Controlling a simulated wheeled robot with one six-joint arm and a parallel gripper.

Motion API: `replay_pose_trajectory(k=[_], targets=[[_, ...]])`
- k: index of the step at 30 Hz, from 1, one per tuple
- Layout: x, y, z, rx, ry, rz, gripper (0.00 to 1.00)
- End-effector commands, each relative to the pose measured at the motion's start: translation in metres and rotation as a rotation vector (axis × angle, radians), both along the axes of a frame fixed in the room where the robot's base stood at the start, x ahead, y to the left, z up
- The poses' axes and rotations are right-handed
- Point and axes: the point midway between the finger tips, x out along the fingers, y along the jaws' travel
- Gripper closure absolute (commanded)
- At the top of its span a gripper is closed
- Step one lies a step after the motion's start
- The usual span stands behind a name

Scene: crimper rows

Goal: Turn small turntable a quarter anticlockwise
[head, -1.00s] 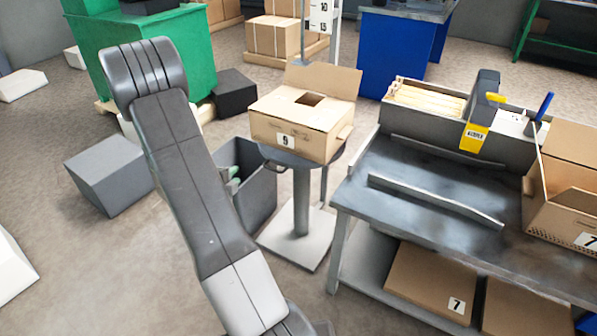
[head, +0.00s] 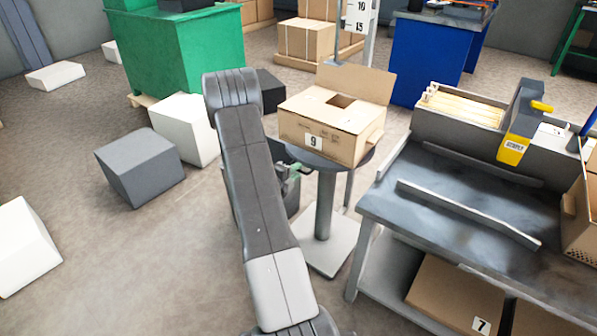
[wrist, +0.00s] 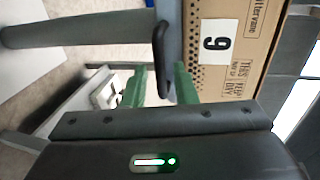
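The small turntable (head: 309,158) is a round grey disc on a post with a square foot. A cardboard box (head: 345,141) labelled 9, lid flap raised, sits on it. In the wrist view the box (wrist: 261,40) fills the upper right, turned sideways, and the disc edge (wrist: 171,18) runs beside it. A black handle (wrist: 160,48) stands out at the disc edge. My gripper (wrist: 161,84) has green fingers spread apart, with the handle's end seen between them; contact cannot be told. In the head view my gripper (head: 290,171) is at the disc's left side, partly behind my arm.
A grey workbench (head: 440,200) with a rail and a holder tray stands close on the right. Grey (head: 140,167) and white (head: 186,128) blocks lie on the floor to the left, with open floor in front.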

Motion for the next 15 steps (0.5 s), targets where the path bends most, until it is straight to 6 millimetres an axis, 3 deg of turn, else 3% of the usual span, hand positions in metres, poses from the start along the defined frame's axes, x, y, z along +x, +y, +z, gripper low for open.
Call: replay_pose_trajectory(k=[6,15], targets=[[0.017,-0.012,-0.005,0.001,0.000,-0.001,0.74],[0.019,-0.013,-0.005,0.001,0.001,0.001,0.74]])
